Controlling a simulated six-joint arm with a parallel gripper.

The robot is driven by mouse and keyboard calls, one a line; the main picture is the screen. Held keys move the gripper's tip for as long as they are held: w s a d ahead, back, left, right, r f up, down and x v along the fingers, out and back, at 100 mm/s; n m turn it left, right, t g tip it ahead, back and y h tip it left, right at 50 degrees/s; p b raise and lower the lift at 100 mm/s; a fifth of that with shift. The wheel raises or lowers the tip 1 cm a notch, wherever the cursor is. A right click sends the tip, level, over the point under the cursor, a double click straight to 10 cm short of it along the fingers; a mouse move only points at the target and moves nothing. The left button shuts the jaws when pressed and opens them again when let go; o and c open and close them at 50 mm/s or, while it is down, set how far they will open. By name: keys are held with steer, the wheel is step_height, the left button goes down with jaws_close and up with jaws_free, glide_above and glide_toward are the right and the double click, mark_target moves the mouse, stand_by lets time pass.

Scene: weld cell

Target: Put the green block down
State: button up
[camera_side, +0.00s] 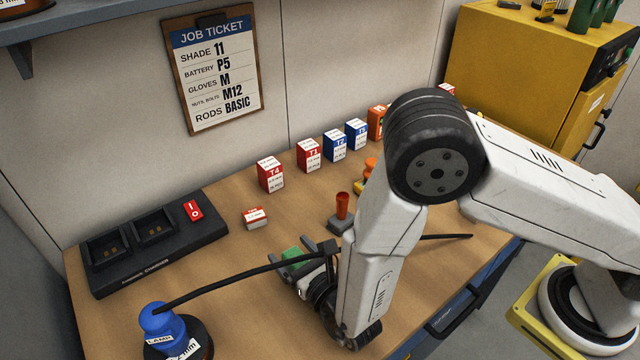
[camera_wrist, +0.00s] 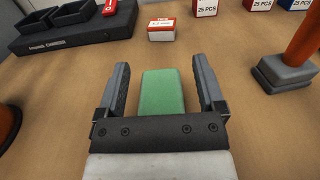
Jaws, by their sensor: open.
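The green block (camera_wrist: 162,92) lies between the two fingers of my gripper (camera_wrist: 162,88) in the wrist view. A strip of tan bench shows between the block and each finger, so the fingers are apart from it. My gripper is open. In the side view the green block (camera_side: 293,257) shows between the fingers of my gripper (camera_side: 301,259), low over the bench. It appears to rest on the bench top, though its underside is hidden.
A black charger (camera_side: 150,245) with a red switch stands at the left. A small red and white box (camera_side: 255,218) lies beyond the gripper. A red-handled tool (camera_side: 342,212) stands nearby.

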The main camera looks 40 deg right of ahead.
steer(key=shift+r, duration=0.15)
steer(key=shift+s, duration=3.8)
